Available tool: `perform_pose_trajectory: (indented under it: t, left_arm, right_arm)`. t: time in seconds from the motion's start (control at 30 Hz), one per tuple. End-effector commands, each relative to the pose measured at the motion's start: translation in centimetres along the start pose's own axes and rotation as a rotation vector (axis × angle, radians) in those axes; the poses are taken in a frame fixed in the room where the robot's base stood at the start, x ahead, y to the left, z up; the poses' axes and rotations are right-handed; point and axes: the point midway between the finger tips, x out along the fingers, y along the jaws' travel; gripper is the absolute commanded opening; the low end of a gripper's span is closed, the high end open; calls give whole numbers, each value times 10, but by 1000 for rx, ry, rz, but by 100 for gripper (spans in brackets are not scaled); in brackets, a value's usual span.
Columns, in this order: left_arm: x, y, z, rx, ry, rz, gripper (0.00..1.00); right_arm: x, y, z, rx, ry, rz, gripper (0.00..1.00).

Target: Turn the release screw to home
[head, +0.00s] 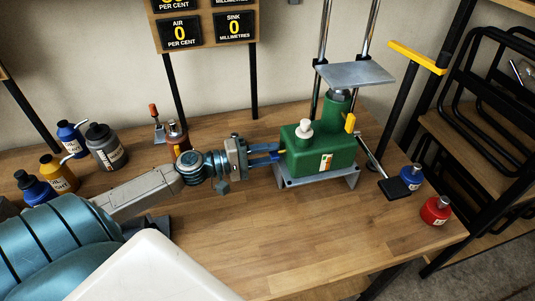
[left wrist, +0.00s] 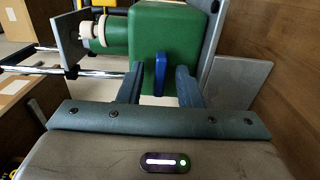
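A green jack body (head: 320,154) stands on a grey base on the wooden bench, right of centre in the head view. It also fills the upper middle of the left wrist view (left wrist: 158,30). A blue upright tab (left wrist: 160,74), which looks like the release screw's handle, sticks out of its near face. My left gripper (head: 277,154) reaches the jack's left side. In the left wrist view its two fingers (left wrist: 160,84) are apart, one on each side of the blue tab, with gaps visible. My right gripper is not in view.
A yellow tab (head: 350,123) and a white-grey cap (head: 305,127) sit on the jack, below a metal plate (head: 354,75). Blue (head: 412,176) and red (head: 435,210) bottles stand to the right. Several bottles stand at the left. The bench front (head: 300,235) is clear.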

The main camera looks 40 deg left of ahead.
Motion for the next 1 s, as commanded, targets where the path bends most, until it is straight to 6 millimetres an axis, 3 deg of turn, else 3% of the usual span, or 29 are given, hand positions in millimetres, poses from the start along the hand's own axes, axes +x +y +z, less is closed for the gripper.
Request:
perform_pose_trajectory:
  t: [0.23,0.4,0.77,1.0]
  left_arm:
    - [0,0,0,0,0,0,32]
    - [0,0,0,-1,0,0,0]
    - [0,-1,0,28,-1,-1,0]
    - [0,-3,1,152,-4,0,0]
  right_arm:
    - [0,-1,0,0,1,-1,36]
    - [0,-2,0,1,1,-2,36]
    - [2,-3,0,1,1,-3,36]
    - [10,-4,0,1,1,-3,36]
